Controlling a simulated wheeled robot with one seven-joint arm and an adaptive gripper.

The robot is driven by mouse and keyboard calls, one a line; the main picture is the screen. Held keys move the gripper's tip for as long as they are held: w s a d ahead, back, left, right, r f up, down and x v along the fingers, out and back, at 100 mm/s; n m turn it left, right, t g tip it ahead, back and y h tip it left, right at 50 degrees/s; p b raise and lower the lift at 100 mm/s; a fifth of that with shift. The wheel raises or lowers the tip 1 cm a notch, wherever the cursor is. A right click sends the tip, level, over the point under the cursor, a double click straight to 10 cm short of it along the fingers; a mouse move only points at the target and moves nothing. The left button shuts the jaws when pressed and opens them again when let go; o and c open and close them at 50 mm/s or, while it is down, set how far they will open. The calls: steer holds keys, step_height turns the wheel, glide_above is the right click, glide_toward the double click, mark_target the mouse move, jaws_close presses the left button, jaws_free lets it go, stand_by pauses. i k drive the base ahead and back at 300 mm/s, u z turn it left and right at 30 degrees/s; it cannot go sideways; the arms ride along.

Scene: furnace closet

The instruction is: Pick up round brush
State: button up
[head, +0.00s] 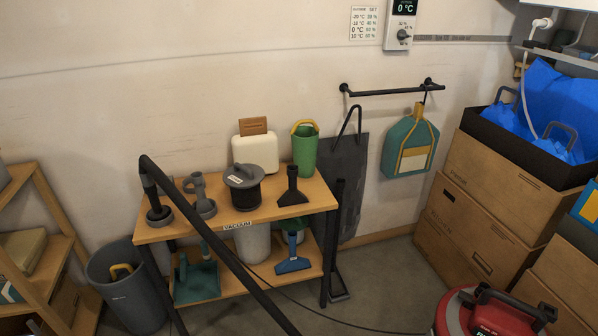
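A dark grey attachment with an upright neck and a round dark base (158,213) stands at the left end of the top of the wooden shelf table (230,222); it looks like the round brush. A lighter grey attachment (204,207) with a rounded foot stands just right of it. I cannot tell for sure which of the two is the round brush. A long black tube (215,238) passes in front of the table's left part, close beside the dark attachment. My gripper is not in view.
A grey lidded canister (244,190), black flat nozzle (292,188), white box (256,152) and green bucket (305,150) share the tabletop. A grey bin (125,290) stands left, a red vacuum (485,315) lower right, and cardboard boxes (480,210) right.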

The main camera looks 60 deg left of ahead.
mark_target(158, 212)
steer(key=u, duration=2.8)
steer(key=k, duration=0.5)
steer(key=z, duration=1.1)
steer(key=i, duration=0.7)
steer(key=u, duration=2)
